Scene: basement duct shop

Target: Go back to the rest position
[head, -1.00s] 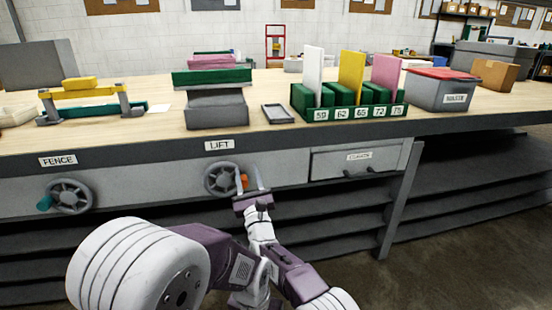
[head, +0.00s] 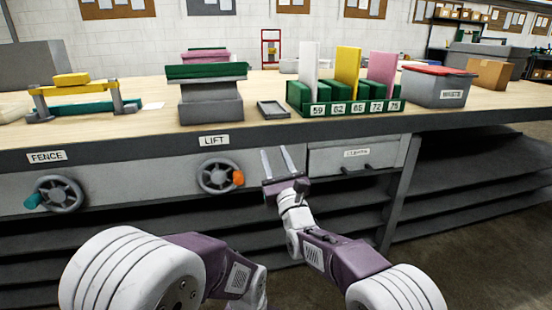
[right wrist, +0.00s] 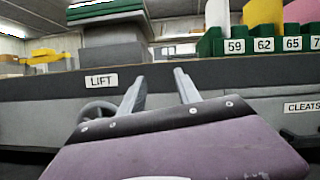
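My right gripper (head: 277,161) is open and empty, in front of the bench's front panel. It is to the right of the lift handwheel (head: 218,176), apart from it, and left of the cleats drawer (head: 352,158). In the right wrist view its two fingers (right wrist: 159,88) stand apart with nothing between them. The lift handwheel has an orange knob at its right side and shows partly behind the left finger in the wrist view. My left arm's purple and white links show at the bottom of the head view, but its gripper cannot be made out.
The workbench (head: 420,122) carries a green-topped lift stand (head: 208,101), a green rack (head: 340,100) labelled 59 to 75, a waste bin (head: 437,92) and a yellow fence fixture (head: 72,90). The fence handwheel (head: 58,194) sticks out at left. Dark shelves lie below; floor is open at right.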

